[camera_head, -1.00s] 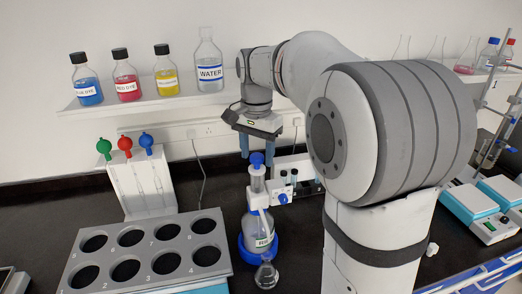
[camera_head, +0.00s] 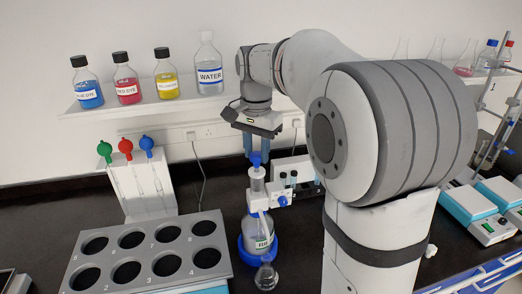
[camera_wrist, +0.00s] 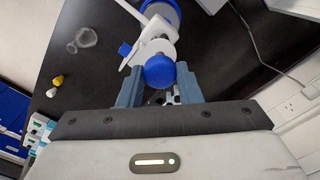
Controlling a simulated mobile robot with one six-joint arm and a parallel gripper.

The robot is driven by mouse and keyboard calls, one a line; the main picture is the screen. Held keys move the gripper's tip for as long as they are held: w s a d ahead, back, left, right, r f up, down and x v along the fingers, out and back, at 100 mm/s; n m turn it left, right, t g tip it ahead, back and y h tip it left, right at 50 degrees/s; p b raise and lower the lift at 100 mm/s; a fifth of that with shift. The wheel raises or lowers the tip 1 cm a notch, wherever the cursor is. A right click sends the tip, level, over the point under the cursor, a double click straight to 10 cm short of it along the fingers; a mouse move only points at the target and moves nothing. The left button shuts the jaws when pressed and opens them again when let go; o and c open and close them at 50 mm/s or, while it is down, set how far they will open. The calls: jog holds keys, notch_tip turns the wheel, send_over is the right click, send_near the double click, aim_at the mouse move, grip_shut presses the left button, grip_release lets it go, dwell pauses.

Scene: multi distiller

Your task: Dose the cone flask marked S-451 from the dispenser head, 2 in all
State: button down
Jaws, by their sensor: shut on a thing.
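My gripper (camera_head: 257,147) is shut on the blue knob (camera_head: 256,161) at the top of the dispenser head (camera_head: 257,185). In the wrist view, the blue knob (camera_wrist: 160,72) sits between the two fingers. The dispenser head stands upright on a clear labelled bottle (camera_head: 258,232) with a blue ring round its base. A small clear cone flask (camera_head: 266,277) stands on the bench in front of the bottle; the wrist view also shows a clear flask (camera_wrist: 85,38). No marking on it can be read.
A grey rack (camera_head: 148,262) with numbered round holes stands at the left front. Behind it is a white stand (camera_head: 143,185) with green, red and blue-topped pieces. Dye bottles and a water bottle (camera_head: 209,70) line the shelf. Blue-white devices (camera_head: 485,215) stand at right.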

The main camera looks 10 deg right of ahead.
aim_at(257, 154)
jog(key=shift+r+p, duration=0.3)
jog(key=shift+r, duration=0.65)
jog(key=shift+f, duration=0.1)
jog(key=c, duration=1)
grip_release()
jog(key=shift+c, duration=0.2)
notch_tip(257, 154, up, 8)
jog(key=shift+f+b, duration=0.15)
jog(key=shift+b, duration=0.2)
jog(key=shift+c, duration=0.4)
